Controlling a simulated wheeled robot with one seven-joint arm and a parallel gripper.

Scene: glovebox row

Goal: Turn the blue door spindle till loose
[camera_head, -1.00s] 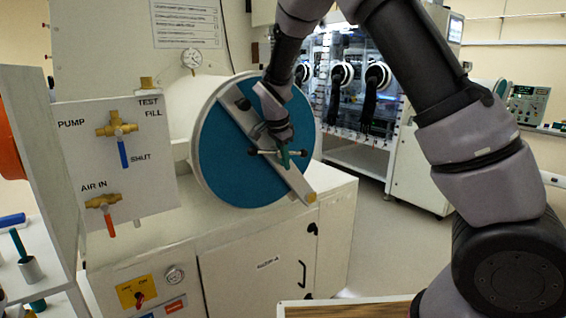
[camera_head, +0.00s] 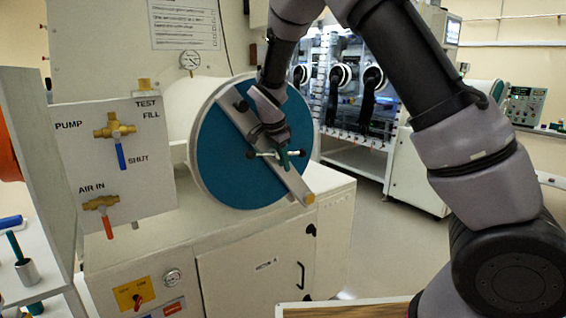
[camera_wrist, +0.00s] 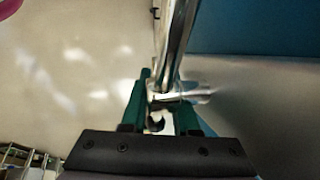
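The round blue door (camera_head: 235,165) closes the white cylindrical chamber, with a grey clamp bar (camera_head: 296,187) slanting across it. The door spindle's metal cross handle (camera_head: 256,154) stands out from the middle of the bar and has dark end knobs. My gripper (camera_head: 284,160) is at the spindle, in front of the door. In the wrist view, its green fingers (camera_wrist: 162,105) lie on both sides of a shiny metal handle part (camera_wrist: 172,60) and appear shut on it. The contact is blurred and partly hidden, and the spindle's hub is mostly covered by my gripper.
A valve panel (camera_head: 148,185) with a blue-handled valve (camera_head: 121,153) and a red-handled valve (camera_head: 107,222) stands left of the door. A white cabinet (camera_head: 235,262) is below. A wooden-topped surface (camera_head: 345,309) lies at the bottom edge. Another glovebox (camera_head: 345,95) stands behind.

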